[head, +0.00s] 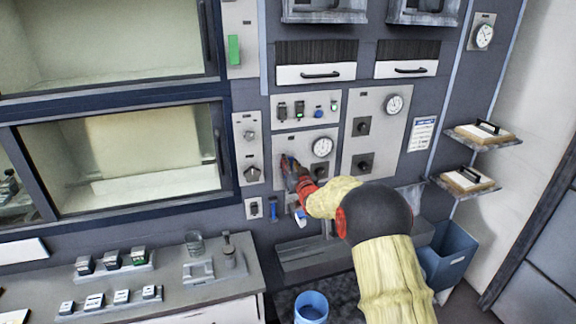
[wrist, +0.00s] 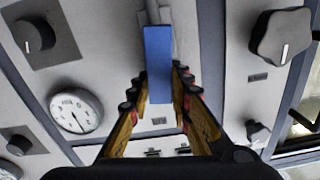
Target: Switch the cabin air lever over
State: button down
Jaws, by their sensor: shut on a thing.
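A lever with a flat blue handle (wrist: 158,62) stands out from a pale grey wall panel. Its grey mount is at the top of the wrist view, and the handle runs down the picture from it. My gripper (wrist: 160,82) has one finger on each side of the handle and is shut on it. In the head view my gripper (head: 289,167) is at the panel, left of a round gauge (head: 321,147), and hides most of the lever. The lever's label is too small to read.
Rotary knobs (head: 251,173) sit to the left and dark knobs (head: 364,163) to the right. Another blue handle (head: 273,208) is on a small panel below. A row of switches (head: 300,109) is above. A bench (head: 215,290) and a blue bin (head: 449,250) stand lower down.

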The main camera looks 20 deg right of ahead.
jog(key=d+f+m, duration=0.4)
jog(key=f+m, duration=0.1)
jog(key=m, duration=1.1)
jog(key=shift+d+f+b, duration=0.2)
jog(key=shift+d+b, duration=0.05)
jog(key=shift+b, duration=0.2)
jog(key=shift+m, duration=0.3)
jog(key=c, duration=1.6)
grip_release()
jog(key=shift+s, duration=0.1)
jog(key=s, duration=1.1)
jog(key=shift+s, duration=0.4)
